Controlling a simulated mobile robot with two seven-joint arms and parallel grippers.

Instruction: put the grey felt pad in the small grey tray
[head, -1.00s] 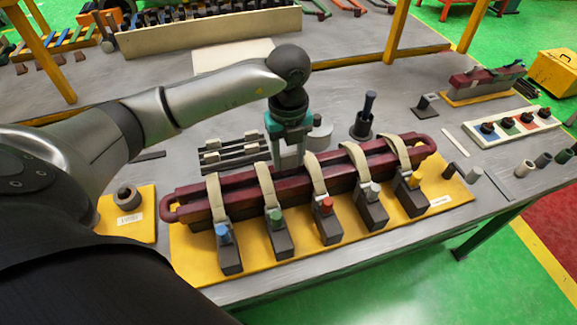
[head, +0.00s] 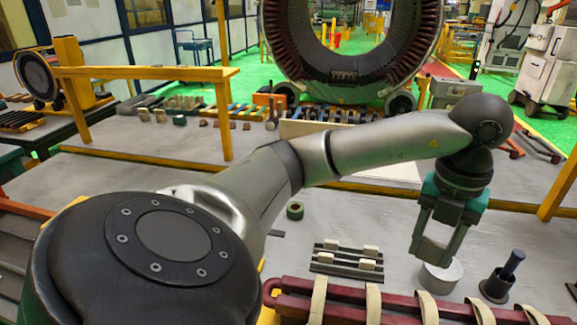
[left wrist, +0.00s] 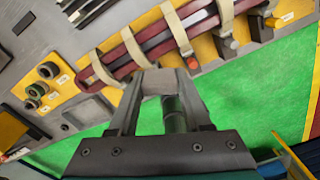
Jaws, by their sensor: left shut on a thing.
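My left gripper (head: 432,243) is shut on a light grey block-like piece, which looks like the grey felt pad (left wrist: 158,82). The pad sits between the fingertips in the left wrist view, where its far side is hidden. In the head view the gripper hangs above the table, in front of a pale round drum. A grey square piece that looks like the small grey tray (left wrist: 92,114) lies near the table edge in the left wrist view, apart from the gripper. I cannot make out its rim clearly. My right gripper is not in view.
The dark red coil (head: 345,293) with pale straps lies at the front. A pale round drum (head: 440,277), a dark cup with a rod (head: 500,280) and a slotted rack (head: 345,258) stand behind it. Ring parts (left wrist: 48,70) lie beside the coil. Bare table (head: 340,215) shows behind.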

